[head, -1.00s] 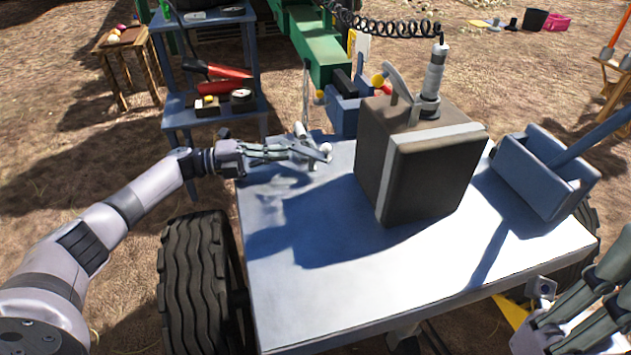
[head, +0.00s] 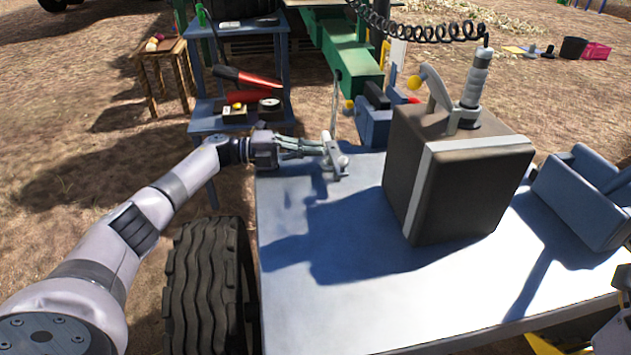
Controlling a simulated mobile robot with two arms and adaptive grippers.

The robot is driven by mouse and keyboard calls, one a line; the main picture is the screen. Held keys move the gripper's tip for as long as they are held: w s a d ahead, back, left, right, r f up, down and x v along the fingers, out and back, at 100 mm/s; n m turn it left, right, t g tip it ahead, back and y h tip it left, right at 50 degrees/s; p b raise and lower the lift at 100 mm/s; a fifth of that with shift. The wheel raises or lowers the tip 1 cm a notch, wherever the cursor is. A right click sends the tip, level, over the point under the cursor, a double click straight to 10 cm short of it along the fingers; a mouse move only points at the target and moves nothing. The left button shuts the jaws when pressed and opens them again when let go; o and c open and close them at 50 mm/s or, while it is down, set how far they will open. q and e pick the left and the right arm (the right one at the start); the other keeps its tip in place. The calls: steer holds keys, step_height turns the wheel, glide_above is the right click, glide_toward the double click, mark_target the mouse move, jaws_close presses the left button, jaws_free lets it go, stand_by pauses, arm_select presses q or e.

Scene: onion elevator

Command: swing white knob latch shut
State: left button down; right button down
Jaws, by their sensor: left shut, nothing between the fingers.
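The white knob latch (head: 342,161) sits at the far left corner of the blue-grey table, a small pale bar with a round white knob. My left gripper (head: 322,148) reaches in from the left, its fingers closed together with nothing between them. Its fingertips are right beside the latch bar; whether they touch it cannot be told. The fingers partly hide the latch's left side. Only a small part of what may be my right gripper shows at the lower right edge, and its fingers cannot be made out.
A dark box (head: 455,185) with a pale band and a lever on top stands on the table. A blue bin (head: 580,205) is at the table's right. A blue shelf (head: 205,125) with tools stands behind my left arm. The table's front left is clear.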

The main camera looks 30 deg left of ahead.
arm_select(q)
steer(key=shift+w, duration=0.1)
stand_by(0.5)
steer(key=v, duration=1.2)
